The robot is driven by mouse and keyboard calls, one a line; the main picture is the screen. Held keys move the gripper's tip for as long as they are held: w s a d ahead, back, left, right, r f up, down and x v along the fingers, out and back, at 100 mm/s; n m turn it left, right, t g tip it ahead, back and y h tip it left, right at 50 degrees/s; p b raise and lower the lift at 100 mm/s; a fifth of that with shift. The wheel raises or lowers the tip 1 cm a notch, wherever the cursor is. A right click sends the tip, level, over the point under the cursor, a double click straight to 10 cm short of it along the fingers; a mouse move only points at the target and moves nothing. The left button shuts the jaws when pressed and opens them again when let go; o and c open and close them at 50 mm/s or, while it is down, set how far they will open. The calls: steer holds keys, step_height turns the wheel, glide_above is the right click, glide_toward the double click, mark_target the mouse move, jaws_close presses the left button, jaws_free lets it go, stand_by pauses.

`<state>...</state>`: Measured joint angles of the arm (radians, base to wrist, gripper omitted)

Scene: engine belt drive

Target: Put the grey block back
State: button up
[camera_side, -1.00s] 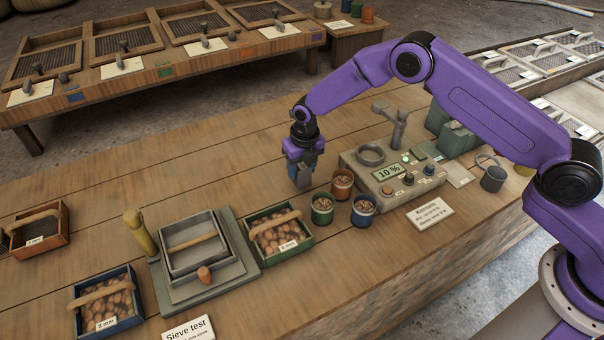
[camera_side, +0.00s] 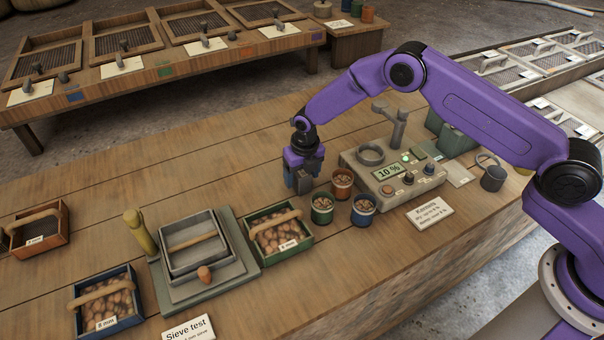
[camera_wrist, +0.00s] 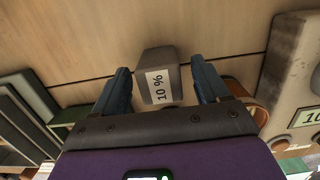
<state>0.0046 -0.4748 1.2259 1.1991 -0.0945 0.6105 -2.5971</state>
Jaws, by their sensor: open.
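The grey block (camera_wrist: 157,75) has a white label reading "10 %". In the wrist view it stands between the two blue fingers of my gripper (camera_wrist: 160,65), with a visible gap on each side. In the side view my gripper (camera_side: 304,178) is low over the wooden table, left of the orange-brown cup. The block (camera_side: 304,184) shows only partly there, between the open fingers. It looks to be at the table surface, though its base is mostly hidden.
Three cups of nuts, orange-brown (camera_side: 342,183), green (camera_side: 321,208) and blue (camera_side: 363,210), stand close right of my gripper. The meter (camera_side: 394,178) reads "10 %" behind them. A green-edged box of nuts (camera_side: 279,233) is in front left.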

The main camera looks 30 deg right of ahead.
mark_target(304, 175)
step_height(304, 175, up, 12)
steer(key=s, duration=0.1)
steer(key=shift+s, duration=0.25)
steer(key=shift+r, duration=0.1)
steer(key=s+d+r+m, duration=0.2)
steer(key=s+r+m, duration=0.4)
steer(key=s, duration=0.4)
steer(key=s+d+r+m, duration=0.1)
steer(key=s+r+m, duration=0.5)
steer(key=s, duration=0.4)
steer(key=s+d+r+m, duration=0.1)
steer(key=s+d+m, duration=0.4)
steer(key=s, duration=0.5)
steer(key=s+d+m+g, duration=0.1)
steer(key=s+d+m, duration=0.5)
steer(key=s+d, duration=0.2)
steer(key=s, duration=0.2)
steer(key=shift+s+d+r, duration=0.2)
steer(key=shift+s+r, duration=0.15)
